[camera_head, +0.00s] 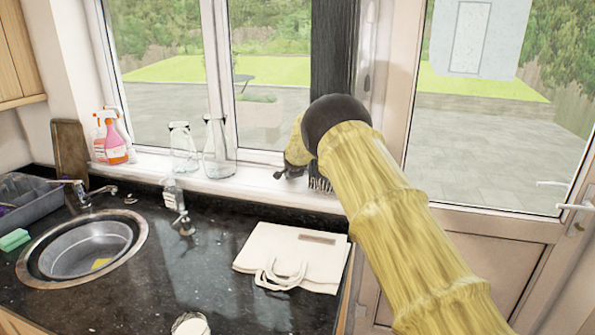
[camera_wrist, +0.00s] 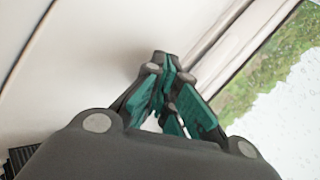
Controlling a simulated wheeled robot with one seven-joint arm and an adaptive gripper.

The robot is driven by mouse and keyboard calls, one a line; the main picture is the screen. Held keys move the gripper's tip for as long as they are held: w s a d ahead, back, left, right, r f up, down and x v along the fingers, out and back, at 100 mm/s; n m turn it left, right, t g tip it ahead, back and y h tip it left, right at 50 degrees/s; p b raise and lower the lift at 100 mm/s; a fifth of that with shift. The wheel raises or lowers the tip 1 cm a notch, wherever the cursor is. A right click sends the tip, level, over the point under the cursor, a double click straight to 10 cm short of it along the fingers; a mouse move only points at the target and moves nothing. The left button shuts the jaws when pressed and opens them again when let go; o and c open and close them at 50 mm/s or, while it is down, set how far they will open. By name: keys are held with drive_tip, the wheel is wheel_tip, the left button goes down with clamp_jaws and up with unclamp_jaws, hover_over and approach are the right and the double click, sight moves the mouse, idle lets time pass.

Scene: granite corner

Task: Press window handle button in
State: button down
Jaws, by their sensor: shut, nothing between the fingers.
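I cannot make out the window handle or its button in either view. The white-framed window (camera_head: 225,60) stands behind the sill in the head view. My gripper (camera_head: 283,173) is low in front of the window, just above the white sill. In the wrist view my gripper (camera_wrist: 172,112) shows dark links and teal pads, with its fingers together and nothing between them. Beyond the fingers are a white frame surface (camera_wrist: 85,60) and glass with greenery behind it. I cannot tell whether the fingertips touch the frame. My arm hides part of the window's right side.
Two glass vessels (camera_head: 219,150) and spray bottles (camera_head: 114,142) stand on the sill. A dark curtain (camera_head: 333,60) hangs beside my gripper. A cream bag (camera_head: 300,250) lies on the dark counter (camera_head: 190,285), near a small metallic fitting (camera_head: 178,207). A glazed door (camera_head: 490,130) is at right.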

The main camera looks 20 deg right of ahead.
drive_tip(key=shift+w+d, duration=0.25)
drive_tip(key=shift+w, duration=0.1)
idle(0.6)
drive_tip(key=shift+s+r, duration=0.1)
drive_tip(key=shift+s+a+r, duration=0.35)
drive_tip(key=shift+s+r, duration=0.05)
drive_tip(key=shift+s, duration=0.25)
drive_tip(key=shift+s+a+r, duration=0.3)
drive_tip(key=shift+s+r, duration=0.1)
drive_tip(key=shift+s, duration=0.25)
drive_tip(key=shift+s+a, duration=0.7)
drive_tip(key=shift+s, duration=0.35)
drive_tip(key=shift+s+a, duration=0.7)
drive_tip(key=shift+s, duration=0.35)
drive_tip(key=shift+f, duration=0.1)
